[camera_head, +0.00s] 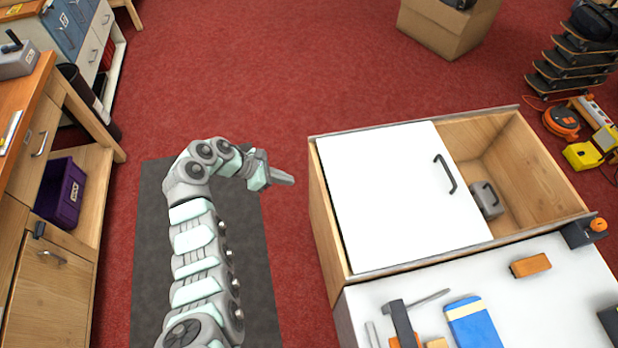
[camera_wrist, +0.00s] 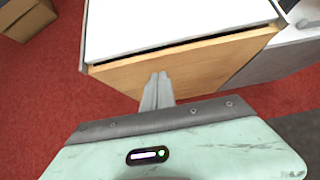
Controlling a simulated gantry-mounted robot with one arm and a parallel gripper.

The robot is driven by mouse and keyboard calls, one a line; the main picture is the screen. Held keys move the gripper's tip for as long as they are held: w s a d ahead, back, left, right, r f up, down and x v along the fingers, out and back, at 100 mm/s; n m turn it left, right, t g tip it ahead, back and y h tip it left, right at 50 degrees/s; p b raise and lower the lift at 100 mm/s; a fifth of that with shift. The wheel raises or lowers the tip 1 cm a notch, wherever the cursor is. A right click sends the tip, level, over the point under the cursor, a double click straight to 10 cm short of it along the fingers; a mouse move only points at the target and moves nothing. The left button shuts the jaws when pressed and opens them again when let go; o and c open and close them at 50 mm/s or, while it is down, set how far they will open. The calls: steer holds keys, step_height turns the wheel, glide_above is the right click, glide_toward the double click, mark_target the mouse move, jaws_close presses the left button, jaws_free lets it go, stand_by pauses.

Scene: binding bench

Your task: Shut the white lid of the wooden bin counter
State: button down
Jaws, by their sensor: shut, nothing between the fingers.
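The wooden bin counter (camera_head: 330,220) stands right of my arm in the head view. Its white lid (camera_head: 385,195) is a flat panel with a dark handle (camera_head: 445,174) near its right edge. The lid covers the left part of the top; the right part is open and shows the bin's inside. My gripper (camera_head: 292,180) is shut and empty, just left of the counter's left side and apart from it. In the wrist view the shut fingers (camera_wrist: 158,82) point at the counter's wooden side (camera_wrist: 190,68), with the white lid (camera_wrist: 160,22) above it.
A grey case (camera_head: 486,200) lies inside the open bin. A white worktop (camera_head: 480,290) in front holds a hammer (camera_head: 400,322), a blue pack (camera_head: 473,325) and an orange block (camera_head: 530,265). A dark clamp-like block (camera_head: 584,232) sits at the bin's front right corner.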

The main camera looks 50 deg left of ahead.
steer(key=x, duration=0.4)
steer(key=w+r+b+x, duration=0.1)
steer(key=x, duration=0.3)
steer(key=d+r+b+x, duration=0.1)
steer(key=x, duration=0.3)
steer(key=shift+w+d+f, duration=0.15)
steer(key=shift+w, duration=0.25)
